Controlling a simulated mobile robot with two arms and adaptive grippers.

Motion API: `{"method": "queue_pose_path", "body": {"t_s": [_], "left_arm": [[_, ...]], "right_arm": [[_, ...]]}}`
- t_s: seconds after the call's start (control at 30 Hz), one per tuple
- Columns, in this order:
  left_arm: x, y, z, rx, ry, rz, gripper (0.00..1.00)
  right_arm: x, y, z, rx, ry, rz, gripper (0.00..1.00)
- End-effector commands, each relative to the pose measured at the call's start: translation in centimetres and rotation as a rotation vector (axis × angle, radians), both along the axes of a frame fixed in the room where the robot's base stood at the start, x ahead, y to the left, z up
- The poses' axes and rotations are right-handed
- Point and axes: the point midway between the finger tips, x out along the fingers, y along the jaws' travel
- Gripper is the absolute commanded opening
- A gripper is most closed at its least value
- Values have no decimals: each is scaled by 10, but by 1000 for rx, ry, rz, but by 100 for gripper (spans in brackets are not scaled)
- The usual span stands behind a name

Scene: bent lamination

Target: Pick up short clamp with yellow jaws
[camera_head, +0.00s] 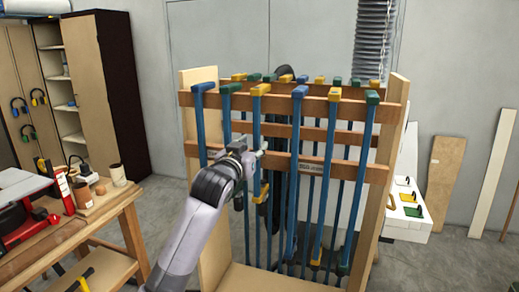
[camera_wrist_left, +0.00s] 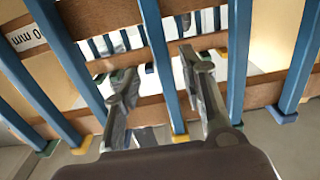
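A clamp with a blue bar and a yellow top jaw (camera_head: 260,89) hangs on the wooden rack (camera_head: 395,130). A yellow piece (camera_head: 260,195) shows lower on what looks like the same bar. My left gripper (camera_head: 254,153) is in front of this bar, below the upper rail. In the left wrist view its two fingers (camera_wrist_left: 158,72) are spread, with a blue bar (camera_wrist_left: 163,60) ending in yellow between them. Contact cannot be told. The fingers hide part of the clamp in the head view. My right gripper is not in view.
Neighbouring blue clamps with green (camera_head: 230,88) and blue (camera_head: 203,87) top jaws hang close on the left, and another blue-topped clamp (camera_head: 299,91) hangs on the right. A wooden workbench (camera_head: 100,210) stands at left. Floor is clear at far right.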

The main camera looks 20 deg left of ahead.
Motion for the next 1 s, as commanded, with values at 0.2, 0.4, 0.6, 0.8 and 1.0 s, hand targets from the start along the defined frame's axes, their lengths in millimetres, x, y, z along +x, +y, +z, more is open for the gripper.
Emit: {"method": "queue_pose_path", "body": {"t_s": [0.2, 0.4, 0.6, 0.8, 1.0], "left_arm": [[14, 1, 1, -1, 3, 1, 38], [40, 2, -2, 0, 2, 0, 38], [54, 2, -5, 1, 1, 0, 38], [54, 2, -6, 1, 0, 0, 38], [54, 2, -6, 0, 0, 0, 28]], "right_arm": [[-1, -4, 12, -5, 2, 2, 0], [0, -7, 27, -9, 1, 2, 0], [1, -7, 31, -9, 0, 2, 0], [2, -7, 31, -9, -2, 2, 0], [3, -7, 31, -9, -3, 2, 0]]}}
